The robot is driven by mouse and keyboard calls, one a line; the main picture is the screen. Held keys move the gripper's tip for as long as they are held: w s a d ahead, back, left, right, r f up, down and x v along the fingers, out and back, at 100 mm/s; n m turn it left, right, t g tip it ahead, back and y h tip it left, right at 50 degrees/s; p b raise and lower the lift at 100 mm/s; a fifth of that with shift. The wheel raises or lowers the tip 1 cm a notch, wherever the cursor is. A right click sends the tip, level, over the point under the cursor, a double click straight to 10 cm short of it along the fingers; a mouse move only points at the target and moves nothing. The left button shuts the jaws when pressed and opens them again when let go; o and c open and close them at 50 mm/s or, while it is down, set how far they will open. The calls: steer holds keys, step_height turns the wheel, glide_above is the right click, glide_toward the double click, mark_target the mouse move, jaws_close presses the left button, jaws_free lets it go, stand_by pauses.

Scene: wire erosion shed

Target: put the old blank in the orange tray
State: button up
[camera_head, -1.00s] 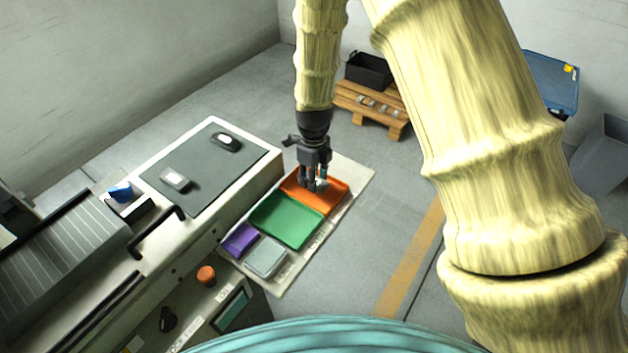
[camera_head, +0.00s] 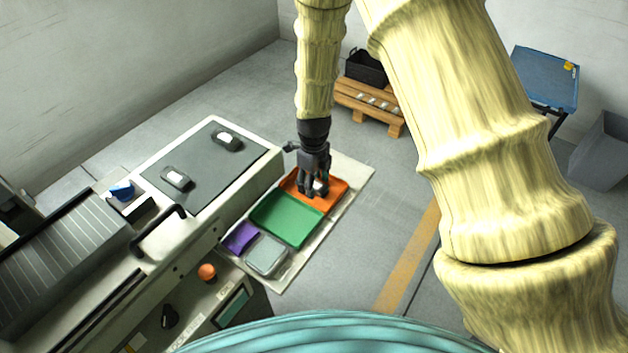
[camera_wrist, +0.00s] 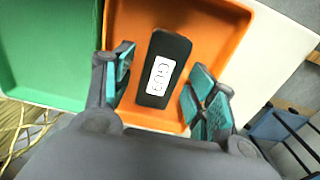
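A dark block with a white label, marked with characters that look like "G03" (camera_wrist: 163,68), lies in the orange tray (camera_wrist: 120,28) in the wrist view. In the head view the orange tray (camera_head: 335,198) is at the far end of a row of trays, and my gripper's fingers partly hide the block. My gripper (camera_head: 316,192) is low over this tray, pointing down. In the wrist view its teal-padded fingers (camera_wrist: 160,92) stand open on either side of the block, with gaps showing on both sides. Whether the block is the old blank cannot be read.
The green tray (camera_head: 287,218) adjoins the orange one, with purple (camera_head: 240,238) and grey (camera_head: 266,256) trays nearer. Two dark, white-labelled blocks (camera_head: 177,178) (camera_head: 228,139) lie on the machine's dark mat (camera_head: 205,160).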

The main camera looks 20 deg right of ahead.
step_height(320, 180, up, 12)
steer(key=b, duration=0.2)
steer(key=shift+r+b, duration=0.15)
steer(key=shift+b, duration=0.2)
stand_by(0.4)
